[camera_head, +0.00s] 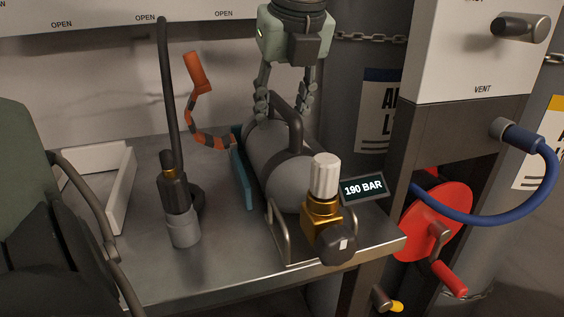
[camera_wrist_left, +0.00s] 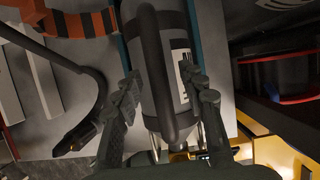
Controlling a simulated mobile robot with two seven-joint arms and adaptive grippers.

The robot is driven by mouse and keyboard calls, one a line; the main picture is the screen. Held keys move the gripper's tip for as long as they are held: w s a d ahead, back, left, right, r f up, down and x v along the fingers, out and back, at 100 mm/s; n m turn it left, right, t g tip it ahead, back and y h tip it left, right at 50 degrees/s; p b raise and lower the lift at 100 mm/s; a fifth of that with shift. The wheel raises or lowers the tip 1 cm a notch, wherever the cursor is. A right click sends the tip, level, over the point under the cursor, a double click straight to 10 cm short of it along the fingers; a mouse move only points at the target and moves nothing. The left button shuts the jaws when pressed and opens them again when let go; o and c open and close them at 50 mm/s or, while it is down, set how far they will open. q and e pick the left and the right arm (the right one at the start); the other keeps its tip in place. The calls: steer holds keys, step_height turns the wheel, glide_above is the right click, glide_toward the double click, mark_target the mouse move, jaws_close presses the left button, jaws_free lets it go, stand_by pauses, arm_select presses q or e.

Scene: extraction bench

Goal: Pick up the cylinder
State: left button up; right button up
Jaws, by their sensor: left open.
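The grey cylinder (camera_head: 282,172) lies in a cradle on the right part of the metal bench. It has a dark carrying handle (camera_head: 295,126) along its top, and a brass valve (camera_head: 320,217) with a white knob at its near end. My left gripper (camera_head: 287,106) is over the cylinder's far part, fingers pointing down, open, one on each side of the handle. In the left wrist view the cylinder (camera_wrist_left: 158,50) and handle run between the spread fingers (camera_wrist_left: 163,95). I cannot tell whether the fingers touch it. My right gripper is not in view.
A sign reading 190 BAR (camera_head: 363,188) stands beside the valve. A black hose with a grey fitting (camera_head: 183,228), an orange strap (camera_head: 205,134) and a white tray (camera_head: 119,199) are left of the cylinder. A red handwheel (camera_head: 432,220) and blue hose (camera_head: 480,215) are at right.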

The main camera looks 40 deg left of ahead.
arm_select(q)
steer(key=shift+c, duration=0.6)
jaws_close()
steer(key=shift+w+r, duration=0.15)
